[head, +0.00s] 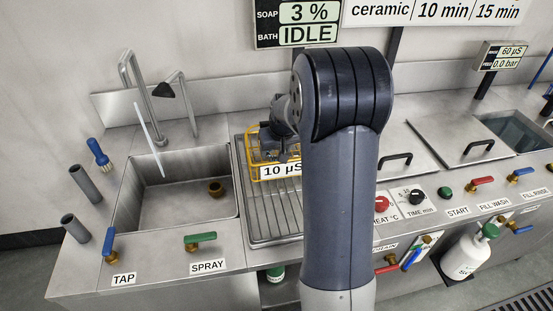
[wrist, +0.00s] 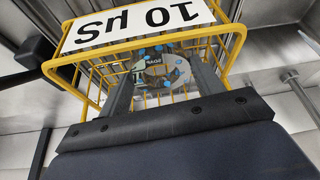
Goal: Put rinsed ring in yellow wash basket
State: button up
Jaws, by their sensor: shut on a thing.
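The yellow wash basket (head: 250,145) is a wire basket with a "10 µS" label, standing on the ribbed drainboard right of the sink. In the wrist view its yellow wires (wrist: 236,38) surround my fingers. My gripper (wrist: 162,78) is shut on a pale grey ring (wrist: 153,66) with blue spots. The ring shows between the fingers, within the outline of the basket; I cannot tell whether it touches the basket floor. In the head view my arm hides the ring and most of the basket's right side.
Tall taps (head: 160,88) stand behind. A closed lid (head: 460,140) and an open tank (head: 515,128) lie to the right. Blue (head: 110,240) and green (head: 200,237) valve handles line the front.

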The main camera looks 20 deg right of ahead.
jog(key=shift+f, duration=2.3)
jog(key=shift+f, duration=0.1)
jog(key=o, duration=1.3)
jog(key=shift+s+r, duration=0.1)
jog(key=shift+r, duration=0.25)
jog(key=v, duration=1.1)
jog(key=shift+s+r, duration=0.1)
jog(key=shift+r, duration=0.15)
